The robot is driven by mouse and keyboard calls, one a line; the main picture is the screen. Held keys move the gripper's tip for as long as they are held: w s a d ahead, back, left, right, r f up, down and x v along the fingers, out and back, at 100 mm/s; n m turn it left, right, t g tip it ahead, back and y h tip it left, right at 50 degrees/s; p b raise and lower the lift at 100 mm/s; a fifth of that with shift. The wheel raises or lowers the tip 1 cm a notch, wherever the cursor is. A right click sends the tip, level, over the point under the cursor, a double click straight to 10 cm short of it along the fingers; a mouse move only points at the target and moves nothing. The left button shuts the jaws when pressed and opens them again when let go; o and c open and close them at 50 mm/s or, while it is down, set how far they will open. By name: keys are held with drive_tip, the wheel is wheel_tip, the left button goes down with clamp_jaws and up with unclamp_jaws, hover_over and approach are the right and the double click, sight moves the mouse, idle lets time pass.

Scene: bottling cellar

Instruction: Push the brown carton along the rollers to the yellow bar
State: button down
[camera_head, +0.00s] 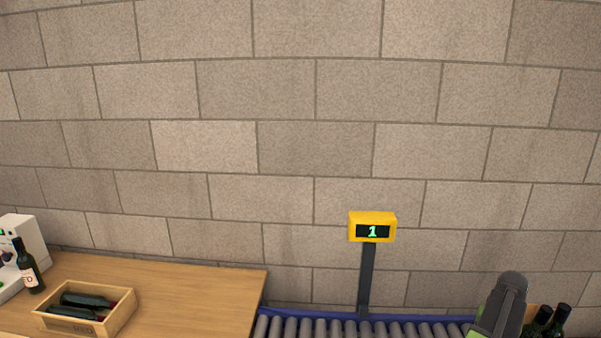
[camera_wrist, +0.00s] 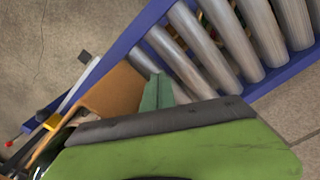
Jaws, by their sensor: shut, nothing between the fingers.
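The brown carton (camera_wrist: 112,92) shows in the wrist view as a brown side at the left end of the rollers, partly hidden by my gripper. In the head view only a small part of the carton (camera_head: 530,317) shows behind my arm at the lower right, with dark bottles (camera_head: 560,319) beside it. My gripper (camera_wrist: 157,92) is shut and empty, its green tip in front of or against the carton; contact cannot be told. The grey rollers (camera_wrist: 205,45) run in a blue frame. I cannot clearly make out the yellow bar.
A yellow display (camera_head: 372,227) reading 1 stands on a dark post behind the rollers. Left of them is a wooden table (camera_head: 190,292) with a crate of bottles (camera_head: 122,312), and a dark bottle (camera_head: 29,270) by a white machine (camera_head: 30,238). The visible rollers (camera_head: 300,328) left of my arm are clear.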

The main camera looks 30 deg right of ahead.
drive_tip(key=shift+s+d, duration=0.1)
drive_tip(key=shift+s+d, duration=0.35)
drive_tip(key=shift+d, duration=0.1)
drive_tip(key=shift+w+a, duration=0.75)
drive_tip(key=shift+a, duration=0.3)
wheel_tip(320, 180, up, 12)
drive_tip(key=p, duration=1.2)
